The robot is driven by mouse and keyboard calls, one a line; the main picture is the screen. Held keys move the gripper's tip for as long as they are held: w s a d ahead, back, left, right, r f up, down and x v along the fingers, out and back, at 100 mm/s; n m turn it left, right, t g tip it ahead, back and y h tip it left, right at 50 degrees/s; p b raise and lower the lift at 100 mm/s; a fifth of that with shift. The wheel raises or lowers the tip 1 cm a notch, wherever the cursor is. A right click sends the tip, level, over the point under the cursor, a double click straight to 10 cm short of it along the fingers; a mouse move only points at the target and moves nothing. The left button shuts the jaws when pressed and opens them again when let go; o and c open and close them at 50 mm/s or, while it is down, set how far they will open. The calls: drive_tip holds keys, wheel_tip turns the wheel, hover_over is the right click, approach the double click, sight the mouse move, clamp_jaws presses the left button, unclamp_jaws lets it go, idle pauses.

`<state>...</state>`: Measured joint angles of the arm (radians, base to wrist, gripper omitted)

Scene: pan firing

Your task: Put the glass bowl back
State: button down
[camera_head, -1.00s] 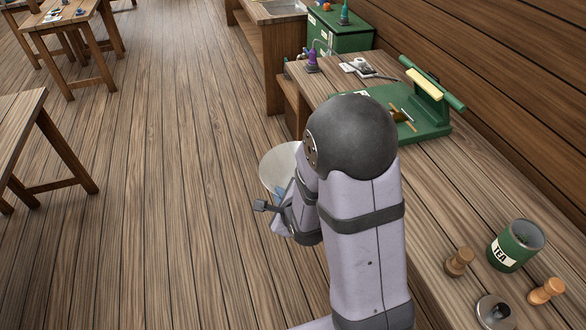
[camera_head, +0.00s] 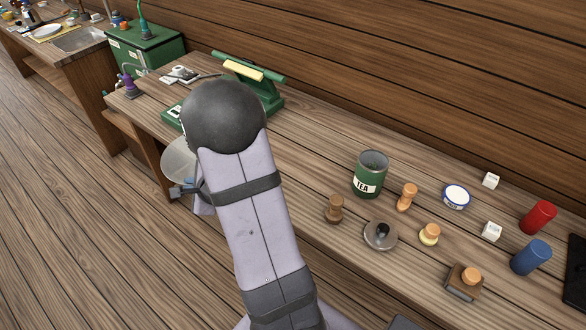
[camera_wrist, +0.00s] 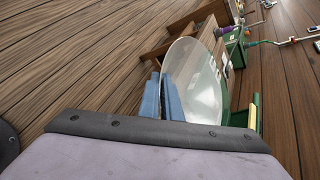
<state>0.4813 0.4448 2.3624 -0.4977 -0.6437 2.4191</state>
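The glass bowl (camera_head: 178,157) is a pale, see-through round bowl. It is off the bench, in the air beside the bench's left edge, partly hidden by my arm. In the wrist view the bowl (camera_wrist: 198,80) is tipped on its side, with its wide round face showing. My gripper (camera_head: 183,190) is at the bowl's lower edge. In the wrist view the two blue fingers of my gripper (camera_wrist: 162,98) stand close together at the bowl's near rim and hold it. The exact contact at the rim is hard to see.
The wooden bench (camera_head: 310,150) carries a green press-like device (camera_head: 262,95), a green tea tin (camera_head: 369,175), wooden stampers, a metal dish (camera_head: 381,235), a red can (camera_head: 538,217) and a blue can (camera_head: 531,257). A bare stretch of bench lies between the device and the tin.

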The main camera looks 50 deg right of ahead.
drive_tip(key=s+d+m+h+p, duration=0.1)
drive_tip(key=s+d, duration=0.7)
drive_tip(key=d, duration=0.4)
drive_tip(key=s+d+m+h+p, duration=0.1)
drive_tip(key=s+d, duration=0.7)
drive_tip(key=d, duration=0.4)
drive_tip(key=shift+w+f, duration=0.15)
drive_tip(key=shift+f, duration=4.45)
drive_tip(key=shift+f, duration=0.15)
drive_tip(key=c, duration=2)
unclamp_jaws()
drive_tip(key=shift+g, duration=0.3)
drive_tip(key=shift+a, duration=0.1)
